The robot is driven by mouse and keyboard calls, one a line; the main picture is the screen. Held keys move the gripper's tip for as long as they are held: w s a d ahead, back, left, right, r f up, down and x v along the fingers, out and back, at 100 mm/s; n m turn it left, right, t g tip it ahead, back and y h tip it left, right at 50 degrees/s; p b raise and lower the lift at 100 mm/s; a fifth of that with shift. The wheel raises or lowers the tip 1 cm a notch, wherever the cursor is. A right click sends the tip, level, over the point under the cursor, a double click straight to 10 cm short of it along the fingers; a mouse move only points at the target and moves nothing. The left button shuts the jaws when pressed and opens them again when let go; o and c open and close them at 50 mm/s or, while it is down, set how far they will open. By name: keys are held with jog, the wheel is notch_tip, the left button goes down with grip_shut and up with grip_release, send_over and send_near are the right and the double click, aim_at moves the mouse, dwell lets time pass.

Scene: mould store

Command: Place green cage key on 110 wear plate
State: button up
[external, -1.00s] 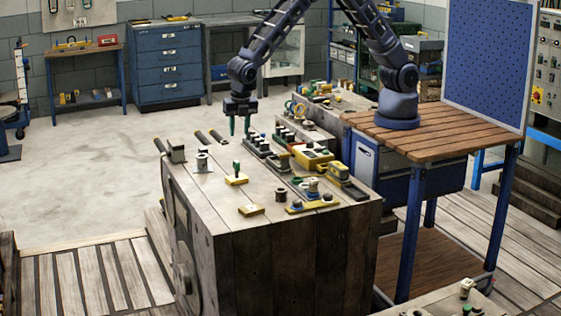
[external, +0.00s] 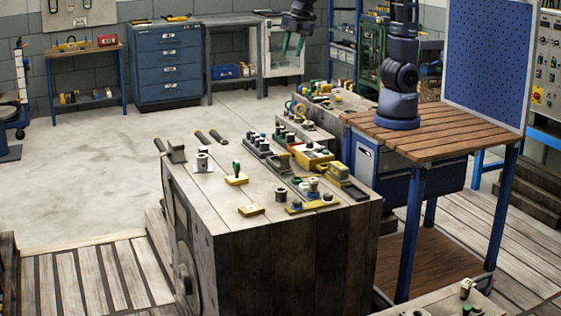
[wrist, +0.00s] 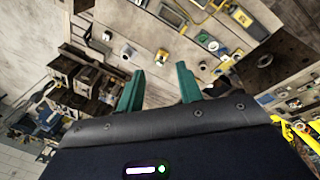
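A green upright piece, which looks like the green cage key (external: 237,167), stands on a small yellow plate (external: 233,181) on the wooden bench block. No label is legible, so I cannot tell which is the 110 wear plate. My gripper (external: 292,46) is raised high beyond the bench's back, well apart from the key. In the wrist view its green fingers (wrist: 160,70) are spread with nothing between them. I cannot pick out the key clearly in the wrist view.
The wooden block bench (external: 270,245) holds a row of dark-knobbed parts (external: 265,150), a yellow box (external: 312,157), a grey ring-topped part (external: 202,162) and dark-handled tools (external: 209,137). My arm stands on a slatted table (external: 440,136). The bench top's front left is fairly clear.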

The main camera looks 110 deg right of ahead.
jog(key=s+d+r+m+t+y, duration=0.1)
jog(key=s+m, duration=0.7)
jog(key=s, duration=1.8)
jog(key=shift+s+d+r+t, duration=0.15)
jog(key=shift+d+r+t, duration=0.45)
jog(key=shift+r, duration=0.35)
